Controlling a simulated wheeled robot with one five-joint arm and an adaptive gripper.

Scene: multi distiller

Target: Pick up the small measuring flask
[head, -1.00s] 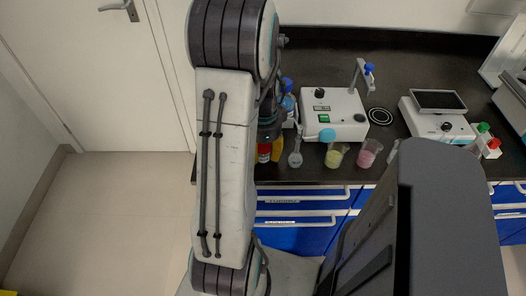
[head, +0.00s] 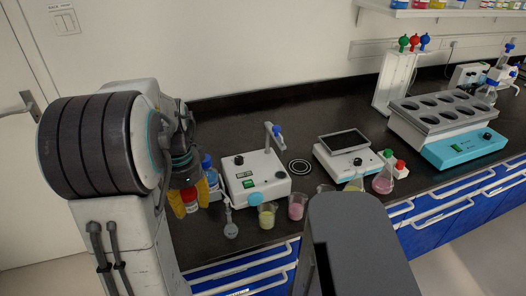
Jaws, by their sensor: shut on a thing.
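My gripper (head: 190,201) is at the left end of the bench in the head view, pointing down. Its two yellow fingers are shut on a small red-and-white container, which shows between them. The arm and fingers hide part of it, and I cannot tell whether it touches the bench. A small clear flask (head: 231,229) with a round body and narrow neck stands near the bench's front edge. It is to the right of my gripper and apart from it.
A blue-capped bottle (head: 211,176) is close behind my gripper. A white stirrer device (head: 254,179) stands to the right. Beakers with yellow (head: 267,217) and pink (head: 297,208) liquid stand along the front edge. A scale (head: 347,155) and block heater (head: 452,135) are farther right.

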